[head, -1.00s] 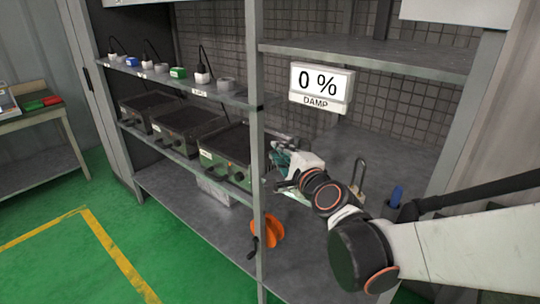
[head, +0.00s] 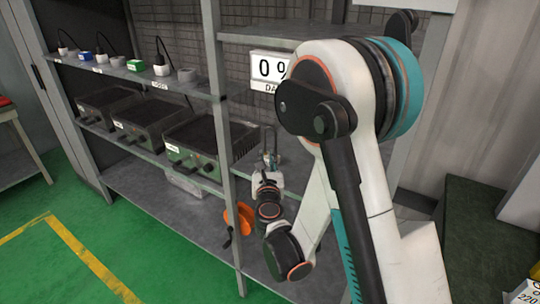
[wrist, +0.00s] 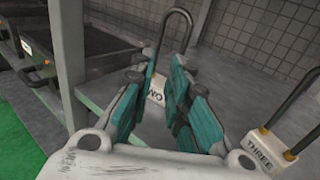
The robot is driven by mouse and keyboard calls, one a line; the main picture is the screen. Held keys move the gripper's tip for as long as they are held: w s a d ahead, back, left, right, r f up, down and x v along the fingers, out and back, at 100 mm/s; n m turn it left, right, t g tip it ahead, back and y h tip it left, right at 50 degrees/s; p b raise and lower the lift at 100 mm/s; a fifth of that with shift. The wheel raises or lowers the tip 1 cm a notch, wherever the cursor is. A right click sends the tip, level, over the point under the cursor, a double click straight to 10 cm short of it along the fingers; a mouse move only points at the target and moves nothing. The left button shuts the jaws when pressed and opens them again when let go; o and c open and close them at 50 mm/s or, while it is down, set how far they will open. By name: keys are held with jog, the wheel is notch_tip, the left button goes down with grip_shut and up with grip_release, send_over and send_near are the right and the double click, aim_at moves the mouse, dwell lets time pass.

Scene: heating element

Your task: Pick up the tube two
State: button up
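Tube two is a grey U-shaped rod (wrist: 178,14) with a white base marked "TWO" (wrist: 153,97), standing on the shelf in the wrist view. My gripper (wrist: 158,95) has teal fingers apart, with the tube's base showing in the gap between them. Its right fingers cover part of the rod and base, so I cannot tell whether they touch. In the head view my gripper (head: 268,160) is low in the right-hand bay, small and partly hidden by my wrist. Tube three (wrist: 262,148), a similar rod with a white base marked "THREE", stands to the right.
A shelf post (wrist: 70,60) stands close left of my gripper.

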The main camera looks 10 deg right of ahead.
aim_at(265, 141)
jog(key=w, duration=0.2)
jog(key=w+d, duration=0.1)
jog(key=w, duration=0.2)
jog(key=shift+w+d, duration=0.1)
jog(key=shift+w, duration=0.25)
jog(key=shift+w+d+b, duration=0.2)
jog(key=shift+w+b, duration=0.25)
jog(key=shift+w, duration=1.05)
jog(key=shift+w+d+b, duration=0.2)
jog(key=shift+w+b, duration=0.2)
jog(key=shift+w, duration=1.1)
grip_shut()
jog(key=shift+r, duration=0.1)
